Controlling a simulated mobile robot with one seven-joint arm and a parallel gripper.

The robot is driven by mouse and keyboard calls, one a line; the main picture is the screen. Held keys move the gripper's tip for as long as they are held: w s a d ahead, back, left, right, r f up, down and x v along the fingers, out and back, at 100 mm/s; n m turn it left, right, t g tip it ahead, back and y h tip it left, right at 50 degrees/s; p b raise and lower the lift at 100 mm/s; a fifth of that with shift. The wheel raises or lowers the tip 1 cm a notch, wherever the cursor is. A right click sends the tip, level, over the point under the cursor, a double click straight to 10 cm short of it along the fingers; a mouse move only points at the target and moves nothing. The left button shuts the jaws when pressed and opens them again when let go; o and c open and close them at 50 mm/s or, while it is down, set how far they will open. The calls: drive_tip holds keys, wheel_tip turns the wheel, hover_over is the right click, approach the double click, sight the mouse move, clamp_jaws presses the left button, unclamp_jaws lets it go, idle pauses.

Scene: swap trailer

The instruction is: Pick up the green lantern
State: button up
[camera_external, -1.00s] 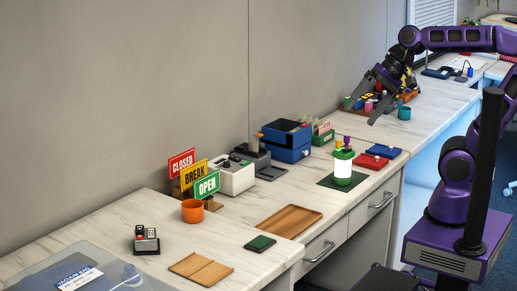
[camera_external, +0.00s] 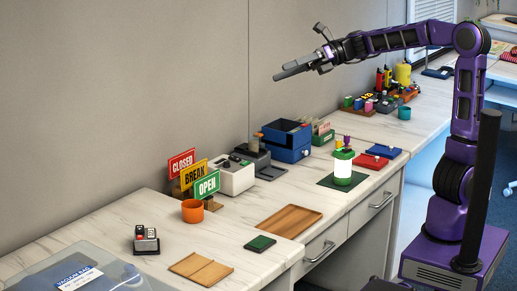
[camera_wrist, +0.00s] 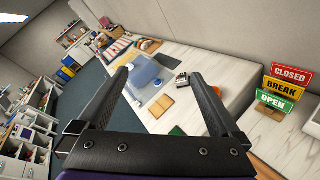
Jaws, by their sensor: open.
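The green lantern (camera_external: 343,168) stands upright on a dark green mat (camera_external: 328,182) near the counter's front edge in the external view. It has a green top and base, a glowing white middle and a small purple piece at its top. My gripper (camera_external: 277,75) is open and empty, high above the counter, up and to the left of the lantern. In the wrist view my gripper's two fingers (camera_wrist: 160,92) are spread apart with nothing between them. I cannot make out the lantern in the wrist view.
Blue bins (camera_external: 287,142) and a white box (camera_external: 233,176) stand behind and left of the lantern. Red (camera_external: 371,161) and blue (camera_external: 383,151) flat cases lie to its right. A wooden tray (camera_external: 290,221) lies in front-left. Upright signs (camera_external: 207,185) stand farther left. The wall backs the counter.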

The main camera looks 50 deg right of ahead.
drive_tip(key=w+d+m, duration=0.1)
drive_tip(key=w+m, duration=0.1)
drive_tip(key=m+g+h+b, duration=0.1)
drive_tip(key=m+g+h, duration=0.3)
drive_tip(key=h, duration=1)
hover_over(344, 156)
drive_tip(key=s+d, duration=0.2)
drive_tip(key=s, duration=0.3)
wheel_tip(344, 156, down, 24)
drive_tip(key=t, duration=0.1)
drive_tip(key=shift+m, duration=0.5)
drive_tip(key=b+x, duration=0.3)
drive_tip(key=x, duration=1.4)
drive_tip(key=shift+w+d+f, duration=0.1)
drive_tip(key=shift+w+f, duration=0.05)
drive_tip(key=shift+w, duration=0.1)
drive_tip(key=shift+c, duration=0.2)
clamp_jaws()
